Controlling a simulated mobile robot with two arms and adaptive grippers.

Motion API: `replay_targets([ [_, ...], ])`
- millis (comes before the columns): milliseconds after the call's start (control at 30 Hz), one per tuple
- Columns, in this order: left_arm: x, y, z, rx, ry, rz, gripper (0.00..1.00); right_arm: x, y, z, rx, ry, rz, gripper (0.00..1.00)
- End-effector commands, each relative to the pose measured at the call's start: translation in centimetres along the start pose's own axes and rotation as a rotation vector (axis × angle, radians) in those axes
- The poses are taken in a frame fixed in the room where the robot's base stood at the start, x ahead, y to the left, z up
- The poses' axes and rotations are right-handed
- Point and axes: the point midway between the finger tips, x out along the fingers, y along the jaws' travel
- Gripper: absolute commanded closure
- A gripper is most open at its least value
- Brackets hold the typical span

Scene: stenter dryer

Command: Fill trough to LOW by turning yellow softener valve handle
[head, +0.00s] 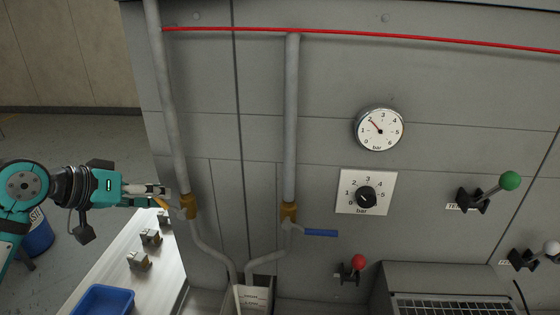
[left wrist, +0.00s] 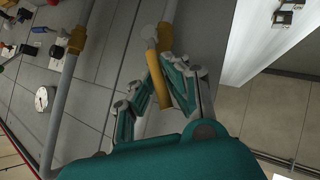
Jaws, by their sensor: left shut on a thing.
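The yellow softener valve handle (left wrist: 158,92) shows in the left wrist view between the fingers of my left gripper (left wrist: 156,84), which is shut on it. In the head view my left gripper (head: 160,196) reaches in from the left to the brass valve body (head: 188,206) on the left pipe. There the fingers mostly hide the handle, which sticks out to the left of the pipe. A white level plate (head: 252,299) with dark markings stands at the trough, below the pipe ends. The water level cannot be made out. My right gripper is not in view.
A blue valve handle (head: 320,233) points right from the second pipe. A gauge (head: 379,129), a black bar knob (head: 366,197) and green (head: 510,180), red (head: 358,262) and white levers are on the panel. A blue tray (head: 104,300) sits on the bench at lower left.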

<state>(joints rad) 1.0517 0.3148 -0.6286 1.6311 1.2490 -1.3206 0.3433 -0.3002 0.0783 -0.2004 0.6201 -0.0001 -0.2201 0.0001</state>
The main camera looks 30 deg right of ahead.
Motion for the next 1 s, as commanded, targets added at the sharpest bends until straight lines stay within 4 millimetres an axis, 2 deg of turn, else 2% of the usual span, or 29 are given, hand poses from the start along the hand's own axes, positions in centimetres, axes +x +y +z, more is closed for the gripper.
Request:
replay_targets([
  [33,-0.4,0.8,-0.7,0.011,0.015,0.007,1.0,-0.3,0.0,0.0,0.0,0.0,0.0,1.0],
  [300,-0.3,0.7,-0.6,0.014,0.014,0.004,1.0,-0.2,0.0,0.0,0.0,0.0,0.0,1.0],
  [567,-0.4,1.6,-0.9,0.085,-0.007,-0.067,1.0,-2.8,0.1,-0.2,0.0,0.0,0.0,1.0],
  [1000,-0.1,1.5,-0.6,0.094,-0.009,-0.077,1.0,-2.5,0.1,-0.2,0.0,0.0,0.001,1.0],
])
